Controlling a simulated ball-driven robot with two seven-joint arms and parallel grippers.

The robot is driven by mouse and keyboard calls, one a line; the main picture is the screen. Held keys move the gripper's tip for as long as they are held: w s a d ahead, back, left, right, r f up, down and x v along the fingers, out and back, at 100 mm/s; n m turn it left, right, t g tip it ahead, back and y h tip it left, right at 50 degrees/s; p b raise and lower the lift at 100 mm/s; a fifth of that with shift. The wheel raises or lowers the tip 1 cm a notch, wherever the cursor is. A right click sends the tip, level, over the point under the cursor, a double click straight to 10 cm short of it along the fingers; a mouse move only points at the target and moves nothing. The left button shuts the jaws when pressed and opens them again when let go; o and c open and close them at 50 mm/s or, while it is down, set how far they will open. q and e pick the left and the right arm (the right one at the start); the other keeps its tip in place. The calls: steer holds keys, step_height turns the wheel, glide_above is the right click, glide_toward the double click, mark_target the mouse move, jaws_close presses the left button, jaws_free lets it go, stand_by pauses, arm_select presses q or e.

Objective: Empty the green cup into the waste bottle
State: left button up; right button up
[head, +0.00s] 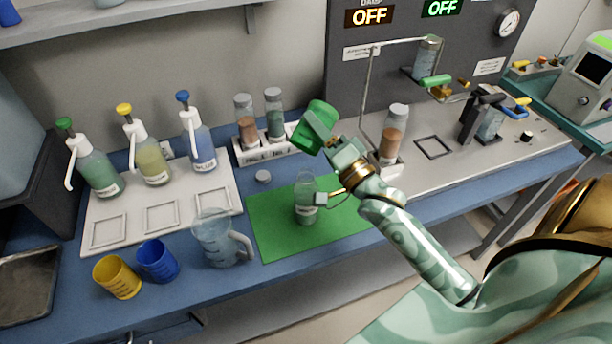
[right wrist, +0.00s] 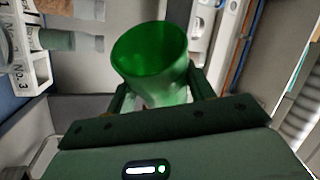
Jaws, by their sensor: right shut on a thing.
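The green cup (head: 305,138) is in the grasp of my right gripper (head: 320,124), strongly tilted and held in the air above the back of the green mat. In the right wrist view the cup (right wrist: 155,62) sits between the two fingers, and its open mouth shows a green inside with no clear contents. A clear bottle (head: 306,211) with a pale label stands upright on the mat, below the cup and apart from it. The label is too small to read, so I cannot tell if this is the waste bottle. My left gripper is out of view.
The green mat (head: 272,238) lies left of my forearm. A clear jug (head: 214,243), a blue cup (head: 158,261) and a yellow cup (head: 117,277) stand at the front left. Pump bottles (head: 155,165) and a white rack (head: 261,151) with two vials are behind. A metal stand (head: 366,95) is right.

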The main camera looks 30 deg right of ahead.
steer(key=shift+s+a+r+n+y, duration=0.1)
steer(key=shift+a+n+y, duration=0.2)
steer(key=shift+n, duration=0.45)
steer(key=shift+s+a+r+n+y, duration=0.15)
steer(key=shift+n+y, duration=0.25)
steer(key=shift+n, duration=0.35)
stand_by(0.8)
steer(key=shift+w, duration=0.1)
stand_by(0.8)
